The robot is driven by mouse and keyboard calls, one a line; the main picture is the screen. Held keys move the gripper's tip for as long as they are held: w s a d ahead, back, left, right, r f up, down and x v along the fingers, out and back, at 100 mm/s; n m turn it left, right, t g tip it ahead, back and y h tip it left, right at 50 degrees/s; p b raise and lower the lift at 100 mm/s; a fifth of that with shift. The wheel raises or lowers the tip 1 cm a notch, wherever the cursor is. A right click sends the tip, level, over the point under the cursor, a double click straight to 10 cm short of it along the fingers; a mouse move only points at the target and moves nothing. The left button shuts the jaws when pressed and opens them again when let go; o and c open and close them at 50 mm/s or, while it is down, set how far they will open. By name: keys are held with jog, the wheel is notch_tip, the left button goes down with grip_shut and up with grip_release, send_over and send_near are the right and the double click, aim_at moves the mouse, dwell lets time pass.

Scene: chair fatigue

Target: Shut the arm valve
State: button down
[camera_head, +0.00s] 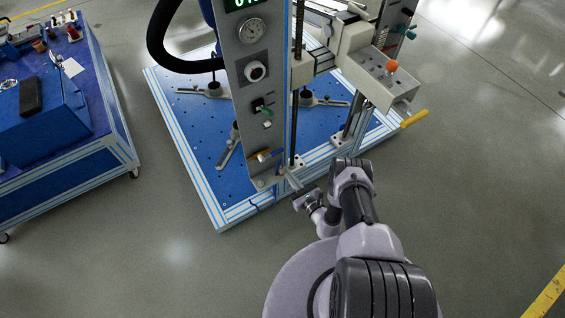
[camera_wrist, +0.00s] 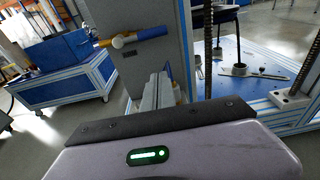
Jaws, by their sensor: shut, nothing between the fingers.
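The tall grey control panel (camera_head: 255,95) stands on the blue test rig. Low on its face is a small valve (camera_head: 264,156) with a yellow and a blue part; in the wrist view a valve (camera_wrist: 138,38) with yellow, white and blue parts sits at the upper left. A second blue and yellow part (camera_wrist: 178,92) shows just beyond my fingers. I cannot tell which of them is the arm valve. My gripper (camera_head: 291,178) is at the panel's lower right edge, its fingers (camera_wrist: 158,88) shut and empty. Whether they touch the part behind is hidden.
A green lever (camera_head: 263,110), a knob (camera_head: 256,71) and a gauge (camera_head: 252,30) are higher on the panel. A box with an orange knob (camera_head: 392,66) and a yellow handle (camera_head: 414,118) juts out at right. A blue cart (camera_head: 90,150) stands left; floor between is clear.

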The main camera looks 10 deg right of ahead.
aim_at(273, 154)
jog(key=b+x, duration=0.4)
jog(key=x, duration=0.5)
notch_tip(273, 154, up, 4)
jog(key=shift+s+f+p, duration=0.1)
jog(key=shift+s+p, duration=0.05)
jog(key=shift+p, duration=0.7)
jog(key=shift+d+b, duration=0.15)
jog(key=shift+b, duration=0.15)
